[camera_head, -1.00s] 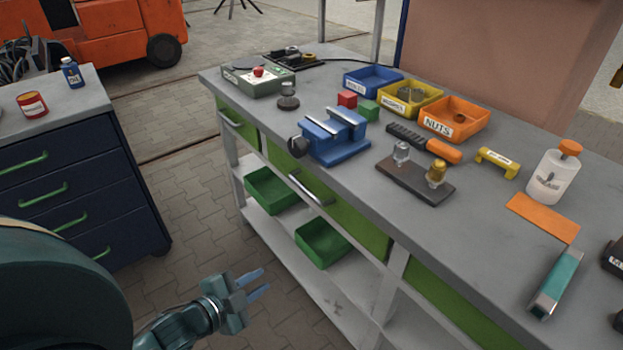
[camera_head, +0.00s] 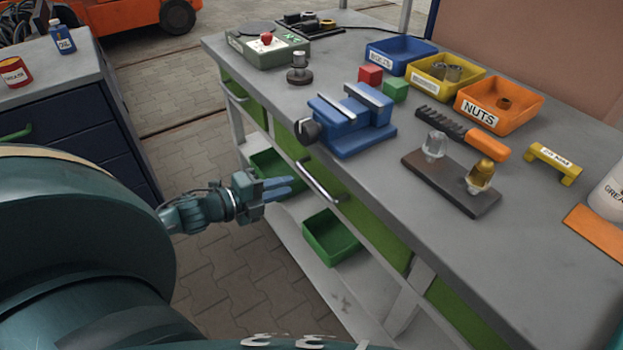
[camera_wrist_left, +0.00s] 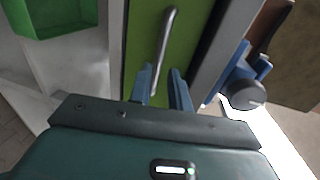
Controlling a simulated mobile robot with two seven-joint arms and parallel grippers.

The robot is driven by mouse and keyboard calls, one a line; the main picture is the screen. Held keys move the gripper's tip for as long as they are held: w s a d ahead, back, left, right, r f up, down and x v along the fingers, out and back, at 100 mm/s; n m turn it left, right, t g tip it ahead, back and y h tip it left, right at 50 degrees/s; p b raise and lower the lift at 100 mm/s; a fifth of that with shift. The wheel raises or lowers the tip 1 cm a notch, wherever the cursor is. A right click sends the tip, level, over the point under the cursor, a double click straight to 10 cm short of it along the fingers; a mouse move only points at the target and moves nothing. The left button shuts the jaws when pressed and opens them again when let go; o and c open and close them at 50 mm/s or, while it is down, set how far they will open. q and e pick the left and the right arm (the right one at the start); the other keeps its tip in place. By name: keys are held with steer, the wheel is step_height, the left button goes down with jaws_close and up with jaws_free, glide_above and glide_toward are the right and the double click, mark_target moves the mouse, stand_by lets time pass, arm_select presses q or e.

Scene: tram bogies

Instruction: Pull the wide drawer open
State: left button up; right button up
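The wide drawer has a green front (camera_head: 366,222) under the workbench top, with a silver bar handle (camera_head: 320,181). It looks shut. My left gripper (camera_head: 287,187) is in front of it, just left of the handle in the head view and apart from it. My right gripper is not in view.
The workbench top (camera_head: 400,230) carries a blue vise (camera_head: 350,122) overhanging near its front edge, with its dark knob above the handle. Green bins (camera_head: 330,238) stand on the lower shelf. A dark blue cabinet (camera_head: 80,145) is at the left. Parts bins stand at the back.

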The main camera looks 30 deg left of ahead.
mark_target(311, 176)
arm_select(q)
steer(key=x, duration=0.8)
steer(key=shift+w+b, duration=0.15)
steer(key=shift+b, duration=0.2)
jaws_close()
